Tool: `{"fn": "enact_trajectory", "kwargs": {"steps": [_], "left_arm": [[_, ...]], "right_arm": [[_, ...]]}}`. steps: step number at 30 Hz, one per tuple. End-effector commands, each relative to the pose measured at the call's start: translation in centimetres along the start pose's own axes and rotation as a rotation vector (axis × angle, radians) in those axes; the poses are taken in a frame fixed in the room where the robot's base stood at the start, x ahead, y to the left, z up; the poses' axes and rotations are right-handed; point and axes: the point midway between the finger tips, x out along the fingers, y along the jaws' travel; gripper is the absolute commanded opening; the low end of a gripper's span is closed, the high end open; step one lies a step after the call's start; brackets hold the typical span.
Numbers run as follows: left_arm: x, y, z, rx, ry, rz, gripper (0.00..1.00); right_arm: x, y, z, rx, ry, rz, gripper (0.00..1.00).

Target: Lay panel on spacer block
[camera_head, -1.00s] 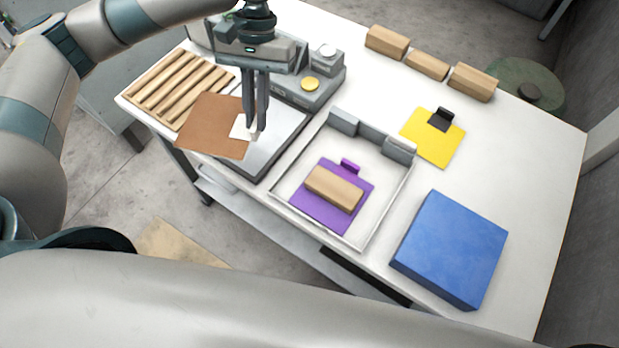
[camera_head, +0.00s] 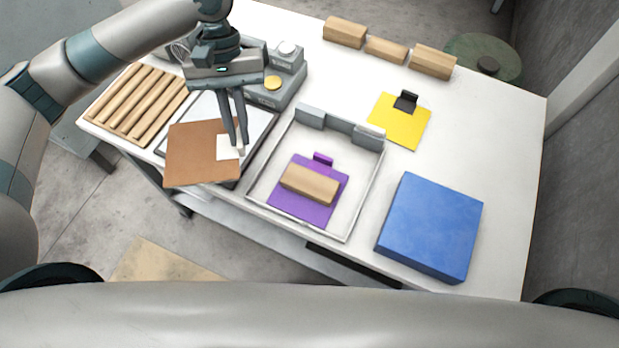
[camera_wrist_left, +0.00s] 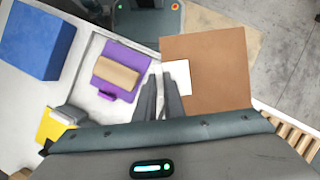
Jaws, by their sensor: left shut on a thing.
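My left gripper (camera_head: 238,143) is shut on the white tab (camera_head: 228,150) of a brown square panel (camera_head: 195,158). It holds the panel above the front edge of the grey plate machine, left of the tray. In the left wrist view the fingers (camera_wrist_left: 162,95) meet at the white tab, and the brown panel (camera_wrist_left: 210,70) extends right. A wooden block (camera_head: 310,184) lies on a purple panel (camera_head: 295,208) inside the shallow tray (camera_head: 362,205); both also show in the left wrist view. My right gripper is not seen.
A slatted wooden rack (camera_head: 135,105) is left of the grey machine (camera_head: 285,82). A yellow panel with a black clip (camera_head: 398,125) and a large blue block (camera_head: 430,225) are right of the tray. Several wooden blocks (camera_head: 387,50) line the back.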

Motion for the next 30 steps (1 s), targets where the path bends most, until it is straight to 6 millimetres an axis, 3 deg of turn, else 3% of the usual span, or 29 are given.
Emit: {"fn": "enact_trajectory", "kwargs": {"steps": [9, 16, 22, 30], "left_arm": [[3.0, 10.1, 3.3, -0.387, -0.008, 0.166, 0.0], [3.7, 16.3, 6.3, -0.687, -0.006, 0.289, 0.0], [3.7, 19.4, 8.0, -0.862, -0.005, 0.358, 0.0], [3.6, 20.3, 8.5, -0.928, -0.002, 0.381, 0.0]], "right_arm": [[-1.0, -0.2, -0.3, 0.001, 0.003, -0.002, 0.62], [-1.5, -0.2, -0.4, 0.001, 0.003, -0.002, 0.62], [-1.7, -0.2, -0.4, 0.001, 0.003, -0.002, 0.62], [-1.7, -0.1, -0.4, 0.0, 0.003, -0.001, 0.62]]}}
